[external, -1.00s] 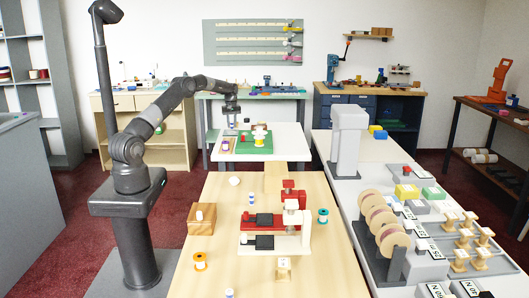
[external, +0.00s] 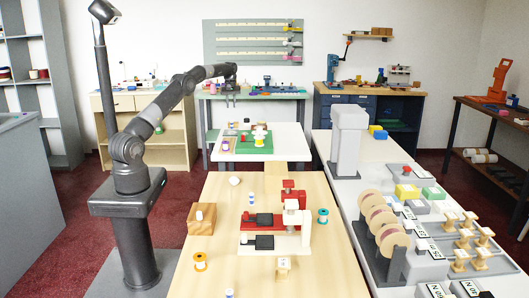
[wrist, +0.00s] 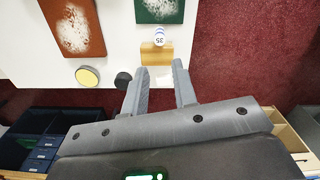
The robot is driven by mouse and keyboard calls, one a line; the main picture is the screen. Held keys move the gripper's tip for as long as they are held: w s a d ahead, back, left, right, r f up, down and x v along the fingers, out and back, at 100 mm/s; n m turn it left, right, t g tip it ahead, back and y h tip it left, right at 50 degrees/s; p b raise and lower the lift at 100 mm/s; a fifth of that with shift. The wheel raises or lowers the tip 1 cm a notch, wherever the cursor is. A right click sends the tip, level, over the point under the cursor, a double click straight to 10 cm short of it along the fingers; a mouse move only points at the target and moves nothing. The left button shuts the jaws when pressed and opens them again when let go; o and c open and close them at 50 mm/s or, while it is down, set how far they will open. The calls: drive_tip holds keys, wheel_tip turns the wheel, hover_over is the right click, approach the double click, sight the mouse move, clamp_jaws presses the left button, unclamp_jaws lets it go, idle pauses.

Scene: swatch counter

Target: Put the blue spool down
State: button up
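My gripper (external: 231,88) is raised beyond the far edge of the white table. In the wrist view my gripper (wrist: 160,78) has its fingers apart, with nothing held between them. A blue-green spool (external: 323,216) stands at the right side of the near wooden table, well away from my gripper. Just beyond the fingertips in the wrist view, a white cylinder marked 35 in blue (wrist: 159,38) stands at a wooden block (wrist: 157,54) on the white table. I cannot tell whether this cylinder is a spool.
In the wrist view, a brown board (wrist: 72,25), a green board (wrist: 160,10), a yellow disc (wrist: 87,76) and a black disc (wrist: 122,80) lie on the white table (wrist: 30,60). An orange spool (external: 200,262) and a red-and-white machine (external: 290,215) stand on the near table.

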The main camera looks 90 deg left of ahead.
drive_tip(key=w+d+r+m, duration=0.2)
drive_tip(key=w+d+r, duration=0.25)
drive_tip(key=d, duration=0.35)
drive_tip(key=w+d+r+m+t+y, duration=0.1)
drive_tip(key=w+d+r+m, duration=0.15)
drive_tip(key=d+r, duration=0.45)
drive_tip(key=w+d+r+m, duration=0.2)
drive_tip(key=w+d+r, duration=0.2)
drive_tip(key=d, duration=0.5)
drive_tip(key=s+d+r+m+t, duration=0.1)
drive_tip(key=d+r+m, duration=0.15)
drive_tip(key=d, duration=0.75)
drive_tip(key=s+d+r+m+t, duration=0.1)
drive_tip(key=s+d+r+m, duration=0.15)
drive_tip(key=d, duration=0.85)
drive_tip(key=s+d+f+m+t, duration=0.1)
drive_tip(key=s+d+f+m, duration=0.15)
drive_tip(key=s+d, duration=0.5)
drive_tip(key=s+d+f+m+t, duration=0.1)
drive_tip(key=s+d+m, duration=0.3)
drive_tip(key=d, duration=0.6)
drive_tip(key=s+d+f+m+h, duration=0.1)
drive_tip(key=s+d+f+m, duration=0.2)
drive_tip(key=s, duration=0.6)
wheel_tip(320, 180, down, 4)
drive_tip(key=d, duration=0.2)
drive_tip(key=shift+d+r+t, duration=0.2)
drive_tip(key=shift+d+t, duration=0.1)
drive_tip(key=shift+d, duration=0.05)
